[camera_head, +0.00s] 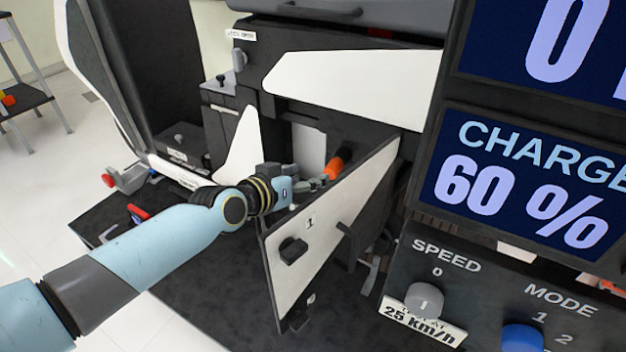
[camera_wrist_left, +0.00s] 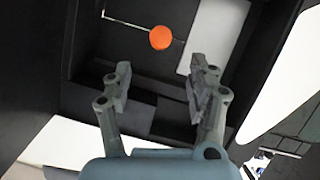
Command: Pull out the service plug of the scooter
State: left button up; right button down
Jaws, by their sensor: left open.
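The service plug appears as an orange piece with a dark end (camera_head: 335,166) inside the open compartment of the scooter body. In the left wrist view its round orange face (camera_wrist_left: 162,38) is ahead of the fingers, between their lines and apart from them. My left gripper (camera_head: 312,184) reaches into the compartment behind the open flap and partly hidden by it. In the left wrist view its two fingers (camera_wrist_left: 160,85) are spread with nothing between them. The flap (camera_head: 318,222), marked 1, stands open with a black latch. My right gripper is not in view.
A console with a charge screen (camera_head: 530,190), a grey speed knob (camera_head: 424,301) and a blue mode knob (camera_head: 522,338) fills the right side. White panels (camera_head: 355,78) border the compartment. A small shelf (camera_head: 22,98) stands far left. Pale floor is clear at lower left.

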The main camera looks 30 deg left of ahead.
aim_at(328, 172)
pick_arm(q)
jog(key=b+x, duration=0.1)
jog(key=x, duration=0.2)
jog(key=b+x, duration=0.1)
jog(key=x, duration=0.2)
jog(key=b+x, duration=0.2)
jog(key=x, duration=0.1)
jog(key=shift+w+f, duration=0.2)
jog(key=shift+f, duration=0.2)
jog(key=shift+w+d, duration=0.1)
jog(key=shift+w, duration=0.35)
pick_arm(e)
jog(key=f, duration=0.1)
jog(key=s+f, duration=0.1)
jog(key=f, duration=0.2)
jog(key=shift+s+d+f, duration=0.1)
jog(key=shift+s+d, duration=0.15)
pick_arm(q)
grip_shut()
jog(key=s, duration=0.5)
jog(key=shift+d+f+p, duration=0.1)
jog(key=shift+f+p, duration=0.15)
jog(key=shift+p, duration=0.1)
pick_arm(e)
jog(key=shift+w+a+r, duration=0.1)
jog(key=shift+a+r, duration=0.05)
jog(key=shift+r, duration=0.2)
